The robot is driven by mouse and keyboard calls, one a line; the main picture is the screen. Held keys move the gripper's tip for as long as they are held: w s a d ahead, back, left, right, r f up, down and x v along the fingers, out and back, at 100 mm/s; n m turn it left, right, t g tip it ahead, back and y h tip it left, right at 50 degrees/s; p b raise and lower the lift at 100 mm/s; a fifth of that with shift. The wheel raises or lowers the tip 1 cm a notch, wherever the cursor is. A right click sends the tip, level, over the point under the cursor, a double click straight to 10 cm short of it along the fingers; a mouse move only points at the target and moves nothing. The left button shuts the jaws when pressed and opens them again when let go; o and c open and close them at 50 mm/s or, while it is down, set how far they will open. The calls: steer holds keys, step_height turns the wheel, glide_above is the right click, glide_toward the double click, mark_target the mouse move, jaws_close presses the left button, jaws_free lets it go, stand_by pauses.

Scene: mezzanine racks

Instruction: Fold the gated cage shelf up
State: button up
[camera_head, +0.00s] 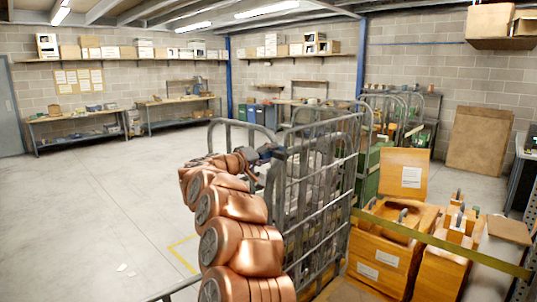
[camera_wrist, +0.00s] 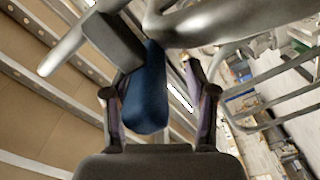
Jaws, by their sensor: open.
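The grey tubular roll cage (camera_head: 352,158) stands right of my copper arm in the head view, with barred side panels. I cannot clearly make out its shelf among the bars. My gripper (camera_head: 268,155) is at the cage's near left upright, close to the top, small and partly dark there. In the wrist view my gripper (camera_wrist: 157,88) is open, with its two fingers on either side of a blue grip-like piece (camera_wrist: 147,92). A thick grey metal tube (camera_wrist: 215,22) crosses just beyond it. I cannot tell whether the fingers touch the blue piece.
More cages and a green bin stand behind. Workbenches (camera_head: 75,130) line the far wall.

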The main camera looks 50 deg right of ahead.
steer(key=shift+s, duration=0.1)
steer(key=shift+a+r, duration=0.1)
steer(key=shift+a, duration=0.3)
steer(key=a, duration=1.1)
steer(key=shift+w+a, duration=0.15)
steer(key=shift+w, duration=0.1)
steer(key=shift+w, duration=0.1)
